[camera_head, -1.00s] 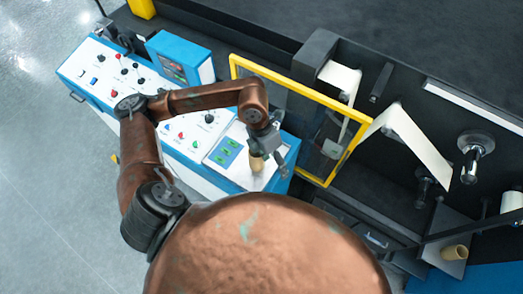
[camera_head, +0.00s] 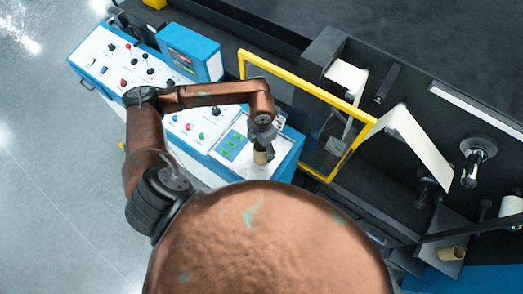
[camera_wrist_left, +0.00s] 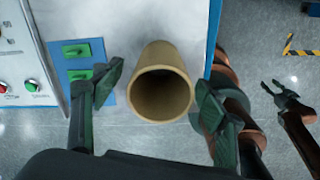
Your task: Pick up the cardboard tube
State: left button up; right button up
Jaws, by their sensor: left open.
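The cardboard tube (camera_head: 261,157) is a short tan cylinder on the white right end of the console. In the left wrist view the tube (camera_wrist_left: 161,88) stands with its open end towards the camera. My left gripper (camera_head: 263,148) is over the tube and hides part of it. In the left wrist view its fingers are open, one on each side of the tube, with a visible gap on the left; contact on the right is hard to tell. My right gripper (camera_wrist_left: 279,92) shows at the right edge of the left wrist view, its fingers apart and empty.
Green buttons on a blue panel (camera_head: 231,146) lie just left of the tube. A yellow-framed guard (camera_head: 334,168) stands to the right. Another tan tube (camera_head: 452,253) is on a grey shelf at the far right. The console (camera_head: 170,115) carries several knobs.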

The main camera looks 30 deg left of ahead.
pick_arm(q)
jog(key=c, duration=1.3)
jog(key=shift+o, duration=0.2)
jog(key=s+d+r+b, duration=0.5)
jog(key=s+r, duration=0.8)
